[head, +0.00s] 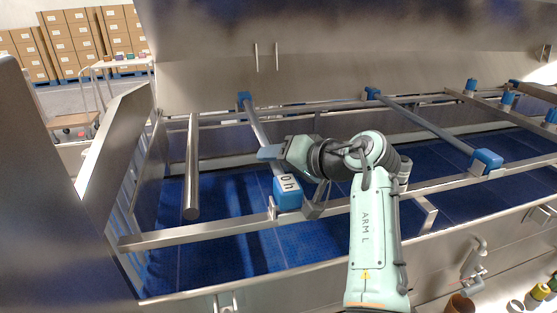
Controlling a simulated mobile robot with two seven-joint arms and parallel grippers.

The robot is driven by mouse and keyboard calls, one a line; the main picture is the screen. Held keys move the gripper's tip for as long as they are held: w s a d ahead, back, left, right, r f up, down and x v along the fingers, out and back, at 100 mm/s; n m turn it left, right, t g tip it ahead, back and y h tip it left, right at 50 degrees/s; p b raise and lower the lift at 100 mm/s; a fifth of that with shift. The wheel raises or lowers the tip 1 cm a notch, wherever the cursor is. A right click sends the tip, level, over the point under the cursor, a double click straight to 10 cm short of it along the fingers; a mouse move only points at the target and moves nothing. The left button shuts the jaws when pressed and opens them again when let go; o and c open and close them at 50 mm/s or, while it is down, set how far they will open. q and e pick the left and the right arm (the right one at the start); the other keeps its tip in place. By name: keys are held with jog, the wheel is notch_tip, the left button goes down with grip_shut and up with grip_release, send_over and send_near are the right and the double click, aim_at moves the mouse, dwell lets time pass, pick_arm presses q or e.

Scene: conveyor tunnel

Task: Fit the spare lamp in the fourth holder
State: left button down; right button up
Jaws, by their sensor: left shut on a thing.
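My left gripper (270,153) is shut on a long grey tube, the lamp (257,128), near its middle. The lamp slants from a blue end piece (244,98) on the far rail to a blue block (288,193) on the near rail. This block, the fourth holder, bears an upside-down "04" label. The lamp lines up with both blue pieces; the gripper partly covers it, and I cannot tell whether its ends are fully seated. My right gripper is out of view.
Another long tube (428,126) spans between blue holders on the right. A steel bar (192,165) stands out at the left. The near rail (190,237) and raised steel hood (340,70) bound the opening. The blue belt (235,240) lies below, bare.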

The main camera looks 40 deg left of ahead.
pick_arm(q)
jog(key=shift+c, duration=2)
grip_release()
jog(key=shift+f, duration=0.5)
jog(key=r+p+v, duration=0.1)
jog(key=p+v, duration=0.2)
jog(key=v, duration=1.1)
jog(key=shift+a, duration=0.25)
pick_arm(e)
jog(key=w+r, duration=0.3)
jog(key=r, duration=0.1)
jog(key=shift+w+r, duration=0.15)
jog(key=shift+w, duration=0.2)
